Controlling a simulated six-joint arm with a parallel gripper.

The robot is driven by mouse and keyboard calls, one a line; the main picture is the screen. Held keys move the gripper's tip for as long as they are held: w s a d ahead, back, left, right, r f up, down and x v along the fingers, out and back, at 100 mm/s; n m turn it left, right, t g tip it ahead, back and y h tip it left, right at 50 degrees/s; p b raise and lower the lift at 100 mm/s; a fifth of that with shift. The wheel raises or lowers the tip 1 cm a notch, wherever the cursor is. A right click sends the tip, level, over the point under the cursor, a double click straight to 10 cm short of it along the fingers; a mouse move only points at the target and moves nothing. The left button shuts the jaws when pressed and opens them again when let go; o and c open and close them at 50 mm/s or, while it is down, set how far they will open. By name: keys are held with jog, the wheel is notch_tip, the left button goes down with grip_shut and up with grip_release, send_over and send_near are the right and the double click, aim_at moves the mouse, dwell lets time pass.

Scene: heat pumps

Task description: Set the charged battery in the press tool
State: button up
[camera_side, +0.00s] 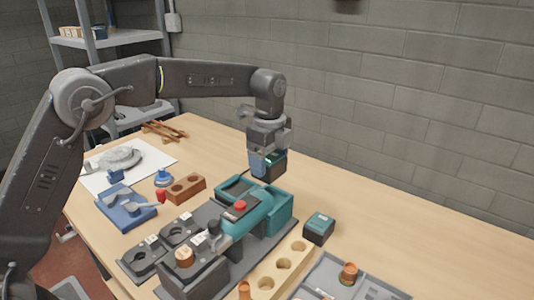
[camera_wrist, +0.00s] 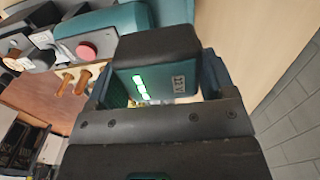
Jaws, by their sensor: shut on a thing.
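My gripper (camera_side: 266,168) is shut on a dark battery (camera_side: 276,168) with a teal edge, held in the air above the work. In the wrist view the battery (camera_wrist: 160,62) sits between the fingers, with several green lights lit on its face. The press tool (camera_side: 258,213) lies below and slightly left, with a teal body, a red button (camera_side: 240,206) and a grey head. Its teal body (camera_wrist: 122,18) also shows at the top of the wrist view. A teal open-topped part (camera_side: 282,208) surrounds its back end. The battery is apart from the tool; the tool's battery socket is hard to make out.
A second dark battery with a teal top (camera_side: 319,227) stands right of the tool. A wooden block with holes (camera_side: 270,279), a grey tray (camera_side: 325,276), a brown block (camera_side: 186,187) and a blue fixture (camera_side: 126,205) stand around. The table's back right is clear.

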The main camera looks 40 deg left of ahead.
dwell(0.3)
jog(key=shift+f, duration=2.3)
jog(key=shift+f, duration=0.5)
jog(key=o, duration=0.8)
jog(key=shift+c, duration=0.2)
jog(key=o, duration=0.3)
jog(key=shift+f, duration=0.1)
jog(key=shift+o, duration=0.2)
